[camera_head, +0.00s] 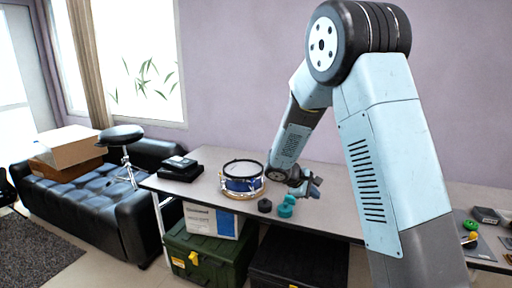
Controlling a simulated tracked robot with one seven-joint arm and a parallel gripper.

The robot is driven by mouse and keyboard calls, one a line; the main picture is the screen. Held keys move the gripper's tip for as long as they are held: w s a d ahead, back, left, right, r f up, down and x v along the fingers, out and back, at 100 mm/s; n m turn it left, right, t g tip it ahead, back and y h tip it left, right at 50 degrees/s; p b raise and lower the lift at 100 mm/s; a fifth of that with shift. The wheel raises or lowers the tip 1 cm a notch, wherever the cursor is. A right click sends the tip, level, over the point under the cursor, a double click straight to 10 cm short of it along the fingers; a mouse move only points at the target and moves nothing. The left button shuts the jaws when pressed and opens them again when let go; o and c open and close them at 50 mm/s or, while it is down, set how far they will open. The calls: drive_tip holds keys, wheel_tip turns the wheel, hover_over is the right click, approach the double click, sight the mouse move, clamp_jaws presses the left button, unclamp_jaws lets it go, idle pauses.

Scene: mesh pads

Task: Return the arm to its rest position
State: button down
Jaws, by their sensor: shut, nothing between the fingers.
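My arm rises on the right side of the head view, bends at the top and reaches down and left to the table (330,207). My gripper (316,186) is low over the table, just right of a blue drum (242,186) with a white top. It is small in the view, and I see nothing held in it. Teal round pieces (287,206) and a dark round piece (265,205) sit on the table just below and left of it. My arm hides part of the table behind it.
Black boxes (180,168) lie at the table's left end. Small items, including a green round one (470,225), lie at the right end. Below stand a green case (205,256), a dark case (300,262) and a white box (212,221). A black sofa (95,195) stands left.

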drive_tip(key=s+d+r+m+y, duration=0.2)
drive_tip(key=s+d+r+m, duration=0.15)
drive_tip(key=s+r, duration=0.5)
drive_tip(key=s+d+r+m+y, duration=0.2)
drive_tip(key=s+r+m, duration=0.2)
drive_tip(key=s+r, duration=0.45)
drive_tip(key=s+a+r+m+t+y, duration=0.1)
drive_tip(key=s+r+m+y, duration=0.1)
drive_tip(key=s, duration=0.7)
drive_tip(key=s+a+r+m+y, duration=0.1)
drive_tip(key=s+r+m+y, duration=0.1)
drive_tip(key=s, duration=0.8)
drive_tip(key=shift+a+r+t, duration=0.2)
drive_tip(key=shift+t, duration=0.2)
drive_tip(key=shift+s, duration=0.1)
